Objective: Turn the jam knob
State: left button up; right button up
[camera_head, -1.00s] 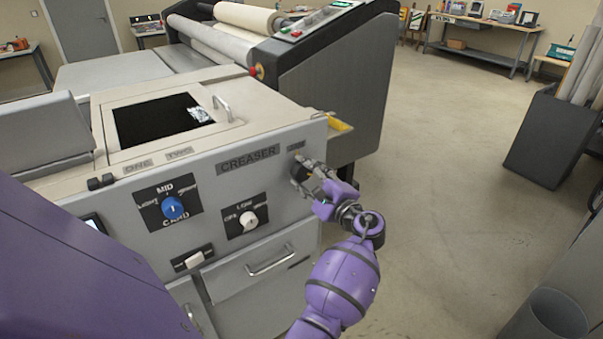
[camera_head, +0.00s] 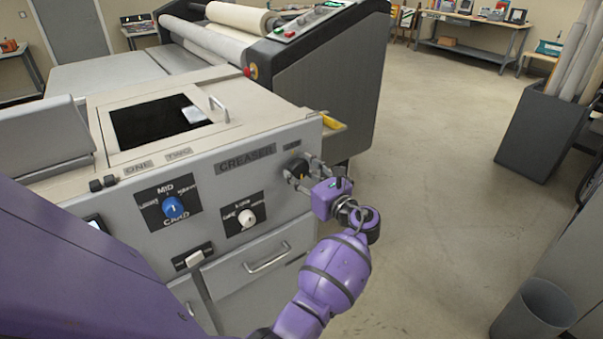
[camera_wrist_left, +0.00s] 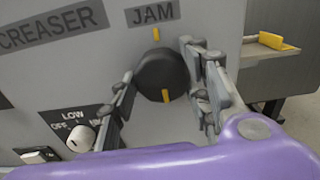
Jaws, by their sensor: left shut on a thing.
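The jam knob (camera_wrist_left: 162,74) is a round black knob on the grey creaser panel, under a JAM label (camera_wrist_left: 153,13). Its yellow pointer line is at its lower edge, and a yellow mark is on the panel above it. In the head view the knob (camera_head: 297,166) sits at the panel's right end, partly hidden by the fingers. My left gripper (camera_head: 298,174) is at the knob, its fingers on either side and shut on it. The left wrist view shows the fingers (camera_wrist_left: 166,85) flanking the knob. My right gripper is not in view.
A blue knob (camera_head: 173,207) and a white knob (camera_head: 246,217) are on the same panel, left of the jam knob. A drawer handle (camera_head: 266,257) juts out below. A yellow piece (camera_head: 330,120) lies on a side shelf.

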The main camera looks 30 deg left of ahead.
pick_arm(q)
jog(key=m, duration=0.6)
jog(key=shift+s+a+f, duration=0.1)
jog(key=shift+s+f, duration=0.05)
jog(key=shift+f, duration=0.1)
jog(key=m, duration=0.6)
jog(key=shift+r, duration=0.25)
jog(key=shift+r, duration=0.1)
jog(key=o, duration=1.1)
jog(key=shift+r, duration=0.1)
jog(key=shift+d+m, duration=0.25)
jog(key=shift+m, duration=0.05)
jog(key=v, duration=1.1)
jog(key=shift+d, duration=0.35)
